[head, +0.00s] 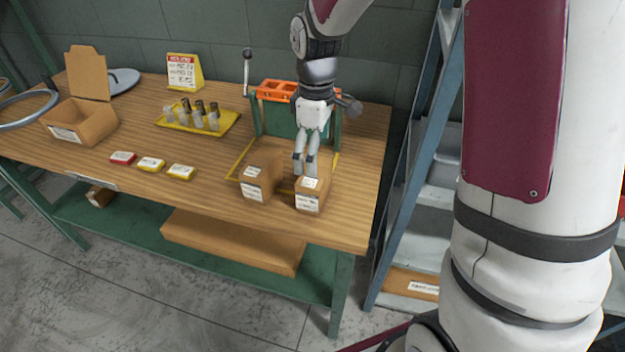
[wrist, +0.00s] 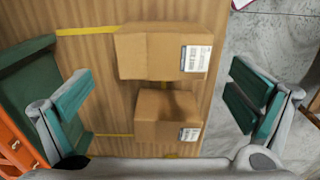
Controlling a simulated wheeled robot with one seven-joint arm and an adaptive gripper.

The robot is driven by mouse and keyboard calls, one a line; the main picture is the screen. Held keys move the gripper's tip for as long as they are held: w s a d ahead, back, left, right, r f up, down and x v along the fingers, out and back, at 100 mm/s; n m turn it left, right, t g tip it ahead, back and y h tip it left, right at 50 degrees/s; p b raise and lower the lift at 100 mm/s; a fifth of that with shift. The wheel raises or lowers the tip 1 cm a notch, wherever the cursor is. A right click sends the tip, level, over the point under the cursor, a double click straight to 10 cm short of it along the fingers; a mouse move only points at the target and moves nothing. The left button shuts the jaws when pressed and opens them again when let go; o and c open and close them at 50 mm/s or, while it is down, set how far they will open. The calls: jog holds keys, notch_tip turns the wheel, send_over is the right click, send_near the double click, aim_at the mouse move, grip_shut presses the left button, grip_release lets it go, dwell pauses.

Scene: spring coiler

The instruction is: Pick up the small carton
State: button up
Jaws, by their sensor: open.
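The small carton (head: 309,203) is a brown box with white labels near the front right of the workbench. It also shows in the wrist view (wrist: 165,108), below the larger carton and between the fingers' lines. A larger brown carton (head: 252,176) stands close to its left in the head view, and it is the upper box in the wrist view (wrist: 150,50). My gripper (head: 305,168) points down just above and behind the small carton. Its teal-padded fingers (wrist: 160,88) are spread wide with nothing held. Whether the fingertips reach down beside the carton I cannot tell.
A green fixture with an orange tray (head: 277,90) stands behind the cartons. A yellow tray with several cylinders (head: 225,124), small packets (head: 150,164) and an open box (head: 95,128) are farther left. The bench (head: 220,217) ends just in front. A shelf (head: 415,222) stands right.

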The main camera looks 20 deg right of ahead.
aim_at(315, 183)
notch_tip(315, 183, down, 10)
jog(key=shift+s+a+r, duration=0.1)
jog(key=shift+s+r, duration=0.05)
jog(key=shift+r, duration=0.05)
dwell(0.3)
jog(key=shift+c, duration=0.6)
jog(key=c, duration=1.3)
